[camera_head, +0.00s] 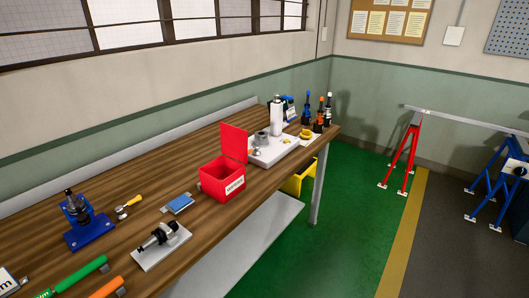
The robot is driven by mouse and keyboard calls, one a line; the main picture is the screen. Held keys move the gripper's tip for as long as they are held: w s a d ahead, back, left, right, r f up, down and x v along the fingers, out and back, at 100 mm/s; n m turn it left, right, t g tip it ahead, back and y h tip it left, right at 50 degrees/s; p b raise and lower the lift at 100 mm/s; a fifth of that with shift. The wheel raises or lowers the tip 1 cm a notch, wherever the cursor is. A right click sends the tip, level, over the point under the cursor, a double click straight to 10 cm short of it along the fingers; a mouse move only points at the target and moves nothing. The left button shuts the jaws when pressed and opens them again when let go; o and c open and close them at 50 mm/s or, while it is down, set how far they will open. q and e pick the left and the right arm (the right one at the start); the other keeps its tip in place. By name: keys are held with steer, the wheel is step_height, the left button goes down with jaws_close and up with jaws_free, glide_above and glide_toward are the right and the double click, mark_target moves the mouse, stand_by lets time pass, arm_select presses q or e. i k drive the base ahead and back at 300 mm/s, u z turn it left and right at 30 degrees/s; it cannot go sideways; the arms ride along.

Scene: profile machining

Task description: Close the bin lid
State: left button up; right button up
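A red bin (221,180) stands on the wooden workbench, about the middle of the picture. It has a white label on its front right side. Its red lid (234,143) stands up, roughly vertical, along the bin's back right edge, so the bin is open. What lies inside the bin is too dark to tell. Neither my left gripper nor my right gripper shows in the head view.
The wooden workbench (140,225) runs along the wall. A white machine (275,135) stands behind the bin. A blue device (85,222), a blue pad (178,204) and a grey tool on a white base (162,245) lie nearer. Bottles (318,118) stand at the far end.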

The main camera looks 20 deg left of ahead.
mark_target(234, 140)
steer(key=z, duration=0.45)
steer(key=i, duration=2.8)
steer(key=u, duration=3.4)
